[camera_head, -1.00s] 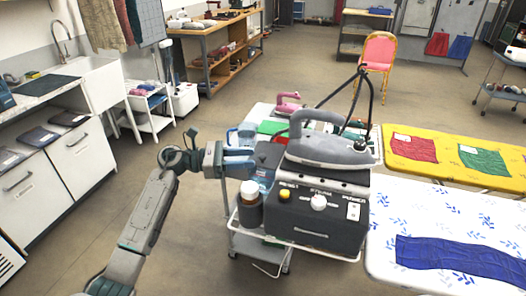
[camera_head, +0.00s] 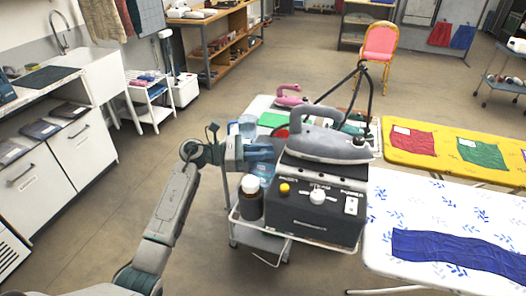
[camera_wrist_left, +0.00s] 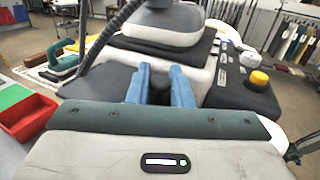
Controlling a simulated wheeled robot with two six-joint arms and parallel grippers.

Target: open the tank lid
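The dark grey steam station (camera_head: 310,222) stands on a small white-railed trolley, with a grey iron (camera_head: 325,142) on top. My left gripper (camera_head: 268,150) reaches in from the left at the station's rear left side. In the left wrist view its two blue fingers (camera_wrist_left: 163,82) stand apart, pointing at the station top. A small dark round part (camera_wrist_left: 160,88), which looks like the tank lid, shows between them; I cannot tell whether they touch it. The lid is hidden in the head view. My right gripper is not in view.
A black hose (camera_head: 362,85) arches up behind the iron. A white ironing board (camera_head: 430,212) lies close on the right. Open floor is at the left.

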